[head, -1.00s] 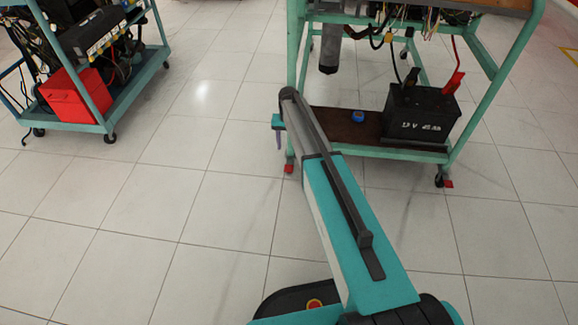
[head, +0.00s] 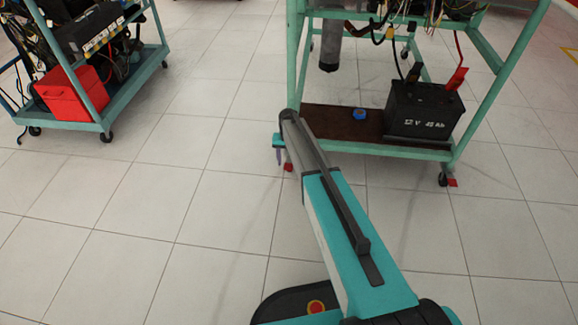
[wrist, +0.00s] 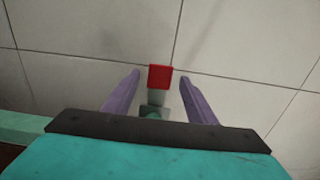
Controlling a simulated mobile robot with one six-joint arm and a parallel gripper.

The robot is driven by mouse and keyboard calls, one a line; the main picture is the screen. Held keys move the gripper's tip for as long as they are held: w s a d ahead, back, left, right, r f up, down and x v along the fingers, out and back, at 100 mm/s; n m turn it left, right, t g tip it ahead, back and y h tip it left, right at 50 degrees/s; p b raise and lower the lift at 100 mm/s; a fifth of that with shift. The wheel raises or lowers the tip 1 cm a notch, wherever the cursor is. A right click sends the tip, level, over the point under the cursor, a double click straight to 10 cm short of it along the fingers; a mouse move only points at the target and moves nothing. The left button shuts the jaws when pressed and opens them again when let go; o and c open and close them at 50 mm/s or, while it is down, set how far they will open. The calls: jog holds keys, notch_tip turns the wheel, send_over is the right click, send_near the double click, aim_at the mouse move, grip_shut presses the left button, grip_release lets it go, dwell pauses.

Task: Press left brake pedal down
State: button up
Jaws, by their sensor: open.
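The left brake pedal (head: 288,168) is a small red tab on the caster at the near left foot of the green trolley (head: 293,60). In the wrist view the red pedal (wrist: 160,77) shows between the two purple fingers, with a grey caster part below it. My gripper (head: 281,156) is open and empty beside the trolley's near left leg, just above the pedal. In the wrist view my gripper (wrist: 160,79) has a finger on each side of the pedal with gaps between. The exact height gap cannot be told.
The trolley's lower shelf (head: 340,123) holds a black battery (head: 420,112) and a small blue roll (head: 360,114). Another red pedal (head: 452,182) is at the near right caster. A second trolley (head: 120,100) with a red box (head: 70,95) stands left. The tiled floor between is clear.

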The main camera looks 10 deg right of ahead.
jog(key=shift+f, duration=0.8)
